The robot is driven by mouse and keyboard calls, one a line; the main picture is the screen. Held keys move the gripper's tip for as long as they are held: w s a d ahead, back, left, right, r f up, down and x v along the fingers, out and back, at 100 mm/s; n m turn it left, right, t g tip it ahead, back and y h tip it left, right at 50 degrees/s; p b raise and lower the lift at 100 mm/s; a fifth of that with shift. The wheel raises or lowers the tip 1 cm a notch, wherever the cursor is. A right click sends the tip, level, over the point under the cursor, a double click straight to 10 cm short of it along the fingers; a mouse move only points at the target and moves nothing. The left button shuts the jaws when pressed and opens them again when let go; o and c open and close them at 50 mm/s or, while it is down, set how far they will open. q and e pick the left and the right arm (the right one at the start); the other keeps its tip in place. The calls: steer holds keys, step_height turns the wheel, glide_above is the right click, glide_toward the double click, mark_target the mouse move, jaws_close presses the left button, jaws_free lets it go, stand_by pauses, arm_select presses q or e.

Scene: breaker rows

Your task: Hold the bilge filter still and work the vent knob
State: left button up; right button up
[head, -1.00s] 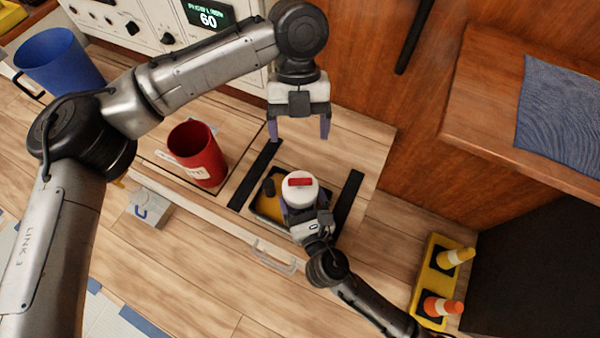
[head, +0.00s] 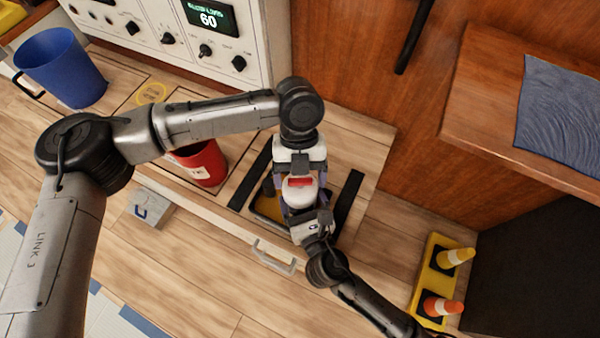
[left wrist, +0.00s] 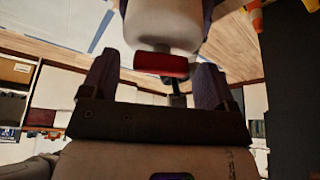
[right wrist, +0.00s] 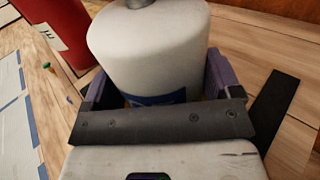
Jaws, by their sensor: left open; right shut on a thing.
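The bilge filter (head: 298,196) is a white rounded canister standing in a hatch opening in the wooden counter. The vent knob (head: 300,181) is a red bar on top of it. My right gripper (head: 303,207) is shut around the filter's body; the right wrist view shows the white body (right wrist: 150,50) between its fingers. My left gripper (head: 302,180) is open over the filter's top. In the left wrist view the red knob (left wrist: 161,63) lies between and just ahead of the open fingers (left wrist: 155,85), with a gap on both sides.
A red bin (head: 203,163) and a blue bin (head: 62,68) stand to the left. Black strips (head: 347,203) flank the opening. A control panel (head: 208,30) stands at the back, and small cones on a yellow base (head: 432,275) at the right.

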arm_select(q)
steer(key=shift+c, duration=0.2)
steer(key=c, duration=0.9)
steer(key=shift+n, duration=0.4)
steer(key=n+h, duration=0.1)
steer(key=n, duration=0.2)
steer(key=n+h, duration=0.1)
steer(key=n, duration=0.1)
steer(key=n+t+h, duration=0.1)
steer(key=n, duration=0.1)
steer(key=shift+s+a+n, duration=0.1)
steer(key=shift+a+n, duration=0.05)
steer(key=shift+n, duration=0.15)
steer(key=n+t, duration=0.1)
steer(key=n, duration=0.3)
steer(key=shift+t+h, duration=0.4)
steer(key=shift+n+t, duration=0.6)
steer(key=shift+n, duration=1.6)
